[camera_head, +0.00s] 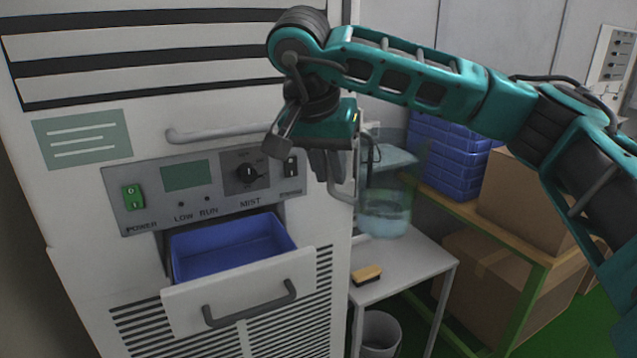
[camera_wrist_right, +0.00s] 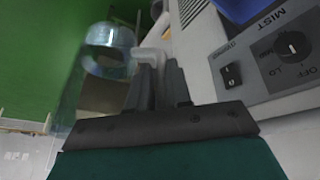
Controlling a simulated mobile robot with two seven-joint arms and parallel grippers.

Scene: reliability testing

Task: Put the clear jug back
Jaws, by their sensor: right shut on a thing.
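The clear jug (camera_head: 385,214) is see-through, with pale bluish liquid in its lower part. In the head view it hangs roughly upright at the right side of the white machine, by the small table. My right gripper (camera_head: 327,168) is at its left and is shut on its pale handle. In the right wrist view the fingers (camera_wrist_right: 160,90) close on the handle (camera_wrist_right: 150,57), and the jug (camera_wrist_right: 108,38) shows beyond, at upper left. I cannot tell for sure whether its base touches the table. My left gripper is not in view.
The machine's drawer (camera_head: 240,292) is pulled open, with a blue tray (camera_head: 228,246) inside. A small white table (camera_head: 412,264) holds a brush (camera_head: 367,275). A bin (camera_head: 380,331) stands below.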

